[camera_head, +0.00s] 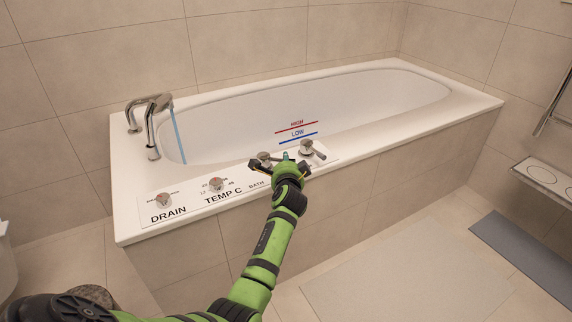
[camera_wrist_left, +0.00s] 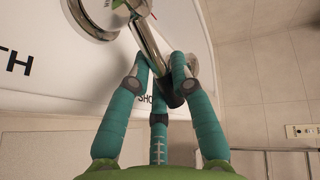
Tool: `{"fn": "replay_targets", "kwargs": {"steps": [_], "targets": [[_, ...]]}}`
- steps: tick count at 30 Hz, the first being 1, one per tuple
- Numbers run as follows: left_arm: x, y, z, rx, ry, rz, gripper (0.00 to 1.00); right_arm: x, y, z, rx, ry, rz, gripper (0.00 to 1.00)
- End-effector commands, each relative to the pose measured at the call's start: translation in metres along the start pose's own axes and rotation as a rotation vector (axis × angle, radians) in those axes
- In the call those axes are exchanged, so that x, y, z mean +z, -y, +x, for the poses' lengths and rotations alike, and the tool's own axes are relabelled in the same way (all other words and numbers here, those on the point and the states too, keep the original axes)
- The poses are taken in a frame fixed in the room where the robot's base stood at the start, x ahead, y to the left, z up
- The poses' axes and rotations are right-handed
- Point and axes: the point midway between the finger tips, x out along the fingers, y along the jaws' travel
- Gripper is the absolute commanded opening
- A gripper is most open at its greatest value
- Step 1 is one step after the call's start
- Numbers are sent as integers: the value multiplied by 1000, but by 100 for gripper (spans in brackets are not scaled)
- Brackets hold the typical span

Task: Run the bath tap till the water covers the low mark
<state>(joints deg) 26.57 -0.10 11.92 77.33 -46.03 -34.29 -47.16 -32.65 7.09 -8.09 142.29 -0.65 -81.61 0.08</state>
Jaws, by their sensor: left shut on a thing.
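The white bathtub (camera_head: 478,98) has a chrome spout (camera_head: 152,118) at its left end, with a blue stream of water (camera_head: 178,136) falling from it. The red HIGH mark (camera_head: 297,127) and blue LOW mark (camera_head: 298,138) show on the inner wall; no water surface is visible at them. My left gripper (camera_head: 285,162) is at the front rim panel, by the bath tap knob (camera_head: 264,157). In the left wrist view its teal fingers (camera_wrist_left: 172,88) are shut on a chrome lever (camera_wrist_left: 150,45). The tub bottom is hidden. My right gripper is not in view.
The DRAIN knob (camera_head: 164,200) and TEMP C knob (camera_head: 216,185) sit left on the panel. The shower knob (camera_head: 308,147) stands close to the right of my gripper. A grey mat (camera_head: 525,250) lies on the floor at right.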

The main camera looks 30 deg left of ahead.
Motion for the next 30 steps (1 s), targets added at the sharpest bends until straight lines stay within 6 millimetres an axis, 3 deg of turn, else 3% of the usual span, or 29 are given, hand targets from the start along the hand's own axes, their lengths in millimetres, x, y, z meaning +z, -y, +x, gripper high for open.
{"fn": "replay_targets", "kwargs": {"steps": [10, 11, 12, 23, 30], "targets": [[3, -1, 1, 2, 6, 4, 0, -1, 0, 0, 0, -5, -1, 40], [3, -1, 1, 2, 6, 4, 30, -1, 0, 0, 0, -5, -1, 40], [3, -1, 1, 2, 6, 4, 46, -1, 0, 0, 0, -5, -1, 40], [1, 0, -1, 1, 2, 1, 47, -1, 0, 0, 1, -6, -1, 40], [0, -1, -23, -1, 1, 1, 47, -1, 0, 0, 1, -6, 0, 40]]}}
